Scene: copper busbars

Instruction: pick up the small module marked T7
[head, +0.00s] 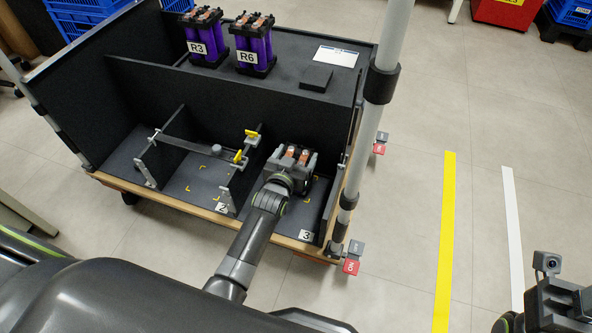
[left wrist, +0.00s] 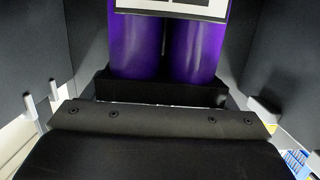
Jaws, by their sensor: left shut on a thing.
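A small module (head: 298,153) with copper busbars on top is in the compartment marked 3, mostly hidden behind my left gripper (head: 289,170). In the left wrist view the module shows purple cells (left wrist: 165,48) on a black base. Its white label (left wrist: 172,8) is cut off by the frame edge, so I cannot read the mark. My left gripper is shut on this module. I cannot tell whether its base touches the floor of the compartment. My right gripper (head: 562,305) is at the lower right corner, far from the module, with its fingers not clear.
Purple modules R3 (head: 204,37) and R6 (head: 252,42) stand on the back deck. A black block (head: 316,78) and white sheet (head: 336,56) lie beside them. Black dividers (head: 236,186), yellow-handled clamps (head: 240,156) and a grey post (head: 372,120) surround the compartments. Compartment 2 looks empty.

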